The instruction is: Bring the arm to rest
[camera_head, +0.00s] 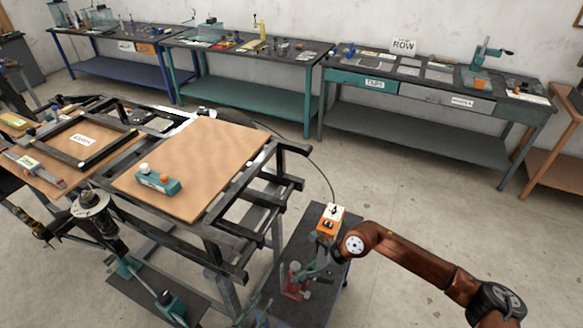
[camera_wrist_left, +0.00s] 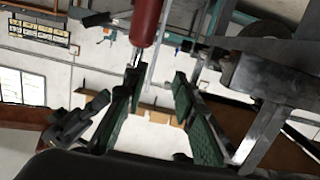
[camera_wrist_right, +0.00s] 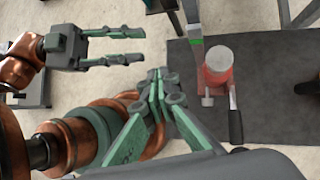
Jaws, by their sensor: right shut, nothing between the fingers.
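My right arm (camera_head: 410,255) reaches in from the right in the head view, bent down at the wrist beside the red jack (camera_head: 293,283). My right gripper (camera_wrist_right: 157,80) is shut and empty in its own wrist view. It is left of and apart from the red jack (camera_wrist_right: 216,72) with its grey round top. My left gripper (camera_wrist_right: 140,46) shows at the upper left of that view, its two green fingers apart. In the left wrist view the left gripper (camera_wrist_left: 158,75) is open; a red cylinder (camera_wrist_left: 146,22) with a silver tip shows beyond it, and contact cannot be told.
The steel frame with a wooden top (camera_head: 205,165) stands left of the right arm. A teal block (camera_head: 158,181) lies on it. An orange control box (camera_head: 329,219) with a cable is close to my right wrist. Workbenches (camera_head: 430,90) line the wall. Floor at right is clear.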

